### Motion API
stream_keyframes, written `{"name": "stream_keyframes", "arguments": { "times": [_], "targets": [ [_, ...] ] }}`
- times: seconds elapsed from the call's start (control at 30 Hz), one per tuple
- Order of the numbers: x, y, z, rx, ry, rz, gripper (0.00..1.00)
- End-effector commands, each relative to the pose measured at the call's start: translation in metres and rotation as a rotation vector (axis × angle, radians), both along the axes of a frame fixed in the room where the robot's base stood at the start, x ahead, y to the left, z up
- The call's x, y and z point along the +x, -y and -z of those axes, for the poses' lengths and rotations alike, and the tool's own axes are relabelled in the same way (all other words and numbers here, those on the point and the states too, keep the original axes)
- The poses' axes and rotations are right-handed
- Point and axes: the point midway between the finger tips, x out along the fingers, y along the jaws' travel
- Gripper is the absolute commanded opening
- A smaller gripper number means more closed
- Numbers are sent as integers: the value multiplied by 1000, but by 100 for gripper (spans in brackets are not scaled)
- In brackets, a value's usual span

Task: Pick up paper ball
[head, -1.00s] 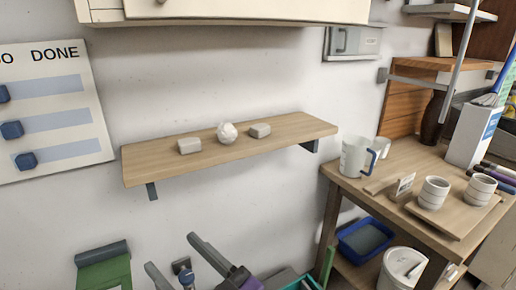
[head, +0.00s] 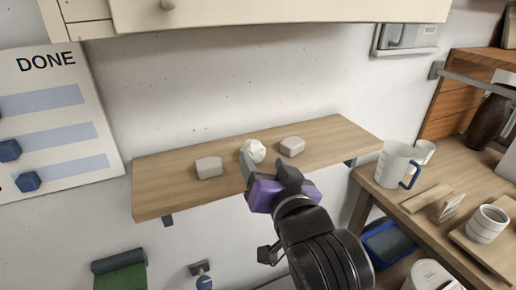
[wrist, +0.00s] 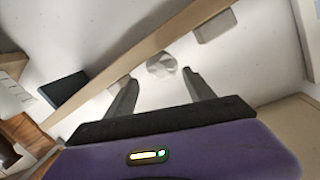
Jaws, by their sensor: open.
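The white crumpled paper ball (head: 254,151) sits on the wooden wall shelf (head: 165,193), between two pale blocks. My gripper (head: 262,172) is at the front edge of the shelf, just before the ball, with its fingers apart. In the head view the left finger covers part of the ball's lower side. In the wrist view the ball (wrist: 161,66) shows beyond and between the two open fingertips of my gripper (wrist: 160,82). Nothing is between the fingers.
One pale block (head: 209,167) lies left of the ball and another pale block (head: 292,146) lies right of it, both close. A cabinet (head: 270,12) hangs above the shelf.

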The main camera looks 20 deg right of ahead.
Motion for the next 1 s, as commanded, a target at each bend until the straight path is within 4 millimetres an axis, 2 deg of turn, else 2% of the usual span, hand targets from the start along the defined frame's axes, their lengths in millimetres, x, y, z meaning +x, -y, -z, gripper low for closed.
{"name": "stream_keyframes", "arguments": {
  "times": [0.5,0.8,0.83,1.0],
  "targets": [
    [62,7,4,-1,1,0,62],
    [67,7,7,-2,2,-1,62],
    [67,7,7,-2,2,-1,60],
    [67,7,7,-2,2,-1,27]
  ]
}}
